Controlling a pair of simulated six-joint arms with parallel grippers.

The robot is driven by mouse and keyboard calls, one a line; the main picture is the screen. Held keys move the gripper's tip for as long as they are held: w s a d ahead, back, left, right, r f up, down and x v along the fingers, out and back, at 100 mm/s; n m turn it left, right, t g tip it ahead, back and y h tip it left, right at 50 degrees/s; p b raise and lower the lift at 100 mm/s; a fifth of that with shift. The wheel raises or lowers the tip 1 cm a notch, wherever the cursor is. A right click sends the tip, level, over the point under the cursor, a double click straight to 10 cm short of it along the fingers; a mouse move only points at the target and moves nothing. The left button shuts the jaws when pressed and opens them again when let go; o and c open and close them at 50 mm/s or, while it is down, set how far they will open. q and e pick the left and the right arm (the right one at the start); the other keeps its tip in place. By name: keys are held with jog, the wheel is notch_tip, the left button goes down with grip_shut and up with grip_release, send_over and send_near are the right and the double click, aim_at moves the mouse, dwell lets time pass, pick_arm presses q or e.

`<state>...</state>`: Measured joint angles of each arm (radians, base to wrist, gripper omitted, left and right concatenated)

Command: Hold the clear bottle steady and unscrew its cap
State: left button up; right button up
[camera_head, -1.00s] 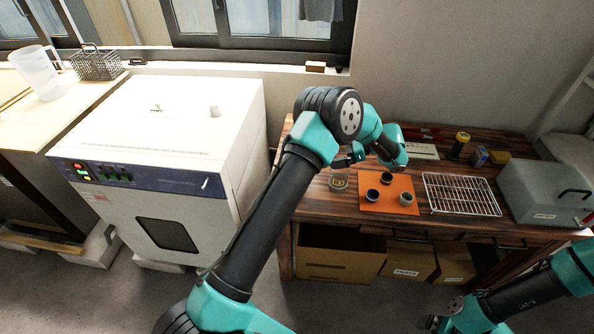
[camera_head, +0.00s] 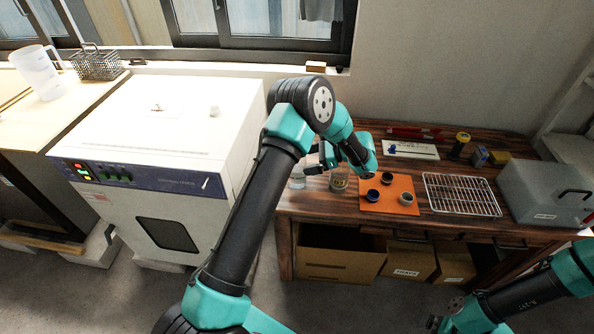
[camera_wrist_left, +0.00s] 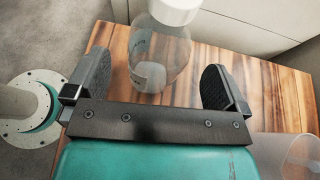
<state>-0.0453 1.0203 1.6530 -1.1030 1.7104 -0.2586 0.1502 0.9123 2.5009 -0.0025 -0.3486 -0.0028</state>
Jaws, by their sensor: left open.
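The clear bottle (camera_wrist_left: 160,55) with its white cap (camera_wrist_left: 175,10) stands on the wooden table in the left wrist view. The cap is on it and cut off by the top edge. The bottle also shows in the camera_head view (camera_head: 297,180), at the table's left end beside the oven. My left gripper (camera_wrist_left: 155,78) is open, with the bottle between the lines of its two fingers and a gap on both sides. In the camera_head view my left gripper (camera_head: 315,168) is right beside the bottle. My right gripper (camera_head: 437,322) is at the bottom edge, far from the bottle, its jaws unclear.
A small labelled jar (camera_head: 339,180) stands just right of the bottle. An orange mat (camera_head: 380,206) holds dark-rimmed cups. A wire rack (camera_head: 460,194) and a grey box (camera_head: 543,190) lie further right. The white oven (camera_head: 150,130) stands close on the left.

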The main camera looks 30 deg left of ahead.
pick_arm(q)
jog(key=x, duration=0.5)
jog(key=shift+f, duration=0.1)
dwell(0.3)
jog(key=c, duration=1)
